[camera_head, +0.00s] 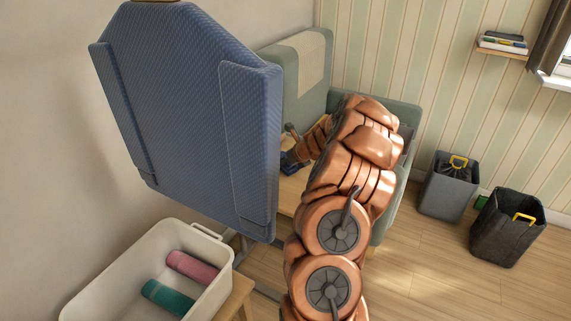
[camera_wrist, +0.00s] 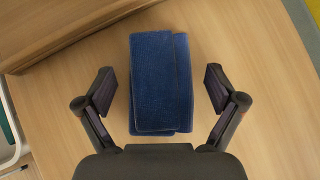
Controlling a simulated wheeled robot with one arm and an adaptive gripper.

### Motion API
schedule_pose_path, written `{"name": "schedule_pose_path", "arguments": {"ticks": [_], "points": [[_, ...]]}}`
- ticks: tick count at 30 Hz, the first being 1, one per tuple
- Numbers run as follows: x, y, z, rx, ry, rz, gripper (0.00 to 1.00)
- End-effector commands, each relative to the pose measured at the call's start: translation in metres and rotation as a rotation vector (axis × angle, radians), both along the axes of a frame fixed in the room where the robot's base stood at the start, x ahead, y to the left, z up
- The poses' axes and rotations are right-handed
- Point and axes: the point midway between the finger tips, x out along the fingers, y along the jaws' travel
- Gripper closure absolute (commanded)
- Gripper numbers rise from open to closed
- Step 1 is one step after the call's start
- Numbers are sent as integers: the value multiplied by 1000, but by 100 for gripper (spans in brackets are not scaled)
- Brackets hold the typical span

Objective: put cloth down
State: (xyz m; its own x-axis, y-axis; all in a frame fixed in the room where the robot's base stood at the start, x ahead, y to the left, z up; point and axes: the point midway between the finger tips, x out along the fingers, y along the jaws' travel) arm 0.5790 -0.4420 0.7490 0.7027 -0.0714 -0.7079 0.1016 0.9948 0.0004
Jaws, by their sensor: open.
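A dark blue folded cloth (camera_wrist: 160,85) lies on a wooden surface (camera_wrist: 255,60) in the wrist view. My gripper (camera_wrist: 160,92) is open, with one finger on each side of the cloth and a gap between each finger and the cloth. In the head view my gripper (camera_head: 292,150) is small and partly hidden by my copper-coloured arm, over the wooden surface (camera_head: 292,190). A small dark blue patch by it may be the cloth.
A large blue padded panel (camera_head: 190,110) stands at the left, close to my arm. A white bin (camera_head: 105,270) holds a pink roll (camera_head: 193,267) and a green roll (camera_head: 167,298). A green chair (camera_head: 303,75) is behind. Two dark bins (camera_head: 448,190) stand at the right.

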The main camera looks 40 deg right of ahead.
Motion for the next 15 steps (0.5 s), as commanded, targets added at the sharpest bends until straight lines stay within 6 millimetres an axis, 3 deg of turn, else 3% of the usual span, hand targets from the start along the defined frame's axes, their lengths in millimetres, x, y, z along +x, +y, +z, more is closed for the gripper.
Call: {"name": "schedule_pose_path", "arguments": {"ticks": [5,15], "points": [[0,0,0,0,-1,0,6],[0,0,1,0,0,0,42]]}}
